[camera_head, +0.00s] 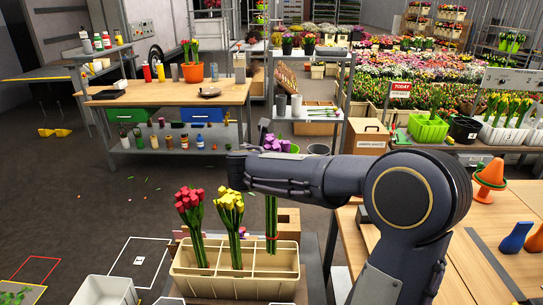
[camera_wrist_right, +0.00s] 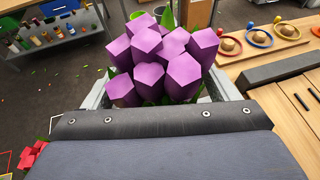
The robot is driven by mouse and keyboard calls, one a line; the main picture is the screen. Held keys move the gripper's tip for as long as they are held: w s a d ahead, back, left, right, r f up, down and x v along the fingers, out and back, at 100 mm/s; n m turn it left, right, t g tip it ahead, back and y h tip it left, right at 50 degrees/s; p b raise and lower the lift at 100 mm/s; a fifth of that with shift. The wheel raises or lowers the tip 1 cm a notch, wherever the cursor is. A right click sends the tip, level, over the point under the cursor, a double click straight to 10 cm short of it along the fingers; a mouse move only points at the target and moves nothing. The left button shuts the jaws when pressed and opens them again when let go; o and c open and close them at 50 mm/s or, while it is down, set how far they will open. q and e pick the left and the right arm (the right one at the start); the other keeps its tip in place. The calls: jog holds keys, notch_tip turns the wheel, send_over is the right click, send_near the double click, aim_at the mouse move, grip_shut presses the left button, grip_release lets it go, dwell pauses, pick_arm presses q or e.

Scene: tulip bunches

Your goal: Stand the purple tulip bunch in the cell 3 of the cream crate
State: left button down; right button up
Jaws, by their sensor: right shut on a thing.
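The cream crate (camera_head: 235,288) stands at the bottom centre of the head view, with dividers forming cells. A red tulip bunch (camera_head: 190,203) stands in its left part and a yellow tulip bunch (camera_head: 231,208) stands near its middle. My right gripper (camera_head: 262,168) is shut on the purple tulip bunch (camera_head: 272,215), which hangs upright over the crate's right part. Its stem ends show near the crate's back rim; I cannot tell whether they are inside a cell. The purple heads (camera_wrist_right: 165,65) fill the space between the fingers in the right wrist view. My left gripper is out of view.
A white container (camera_head: 105,290) stands left of the crate. A workbench (camera_head: 165,92) stands farther back. Floor is open at left.

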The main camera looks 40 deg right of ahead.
aim_at(270, 210)
jog(key=shift+f+b, duration=6.7)
jog(key=shift+f, duration=1.85)
jog(key=shift+f+b, duration=0.4)
jog(key=shift+b, duration=0.1)
jog(key=o, duration=1.1)
jog(key=shift+v, duration=3.9)
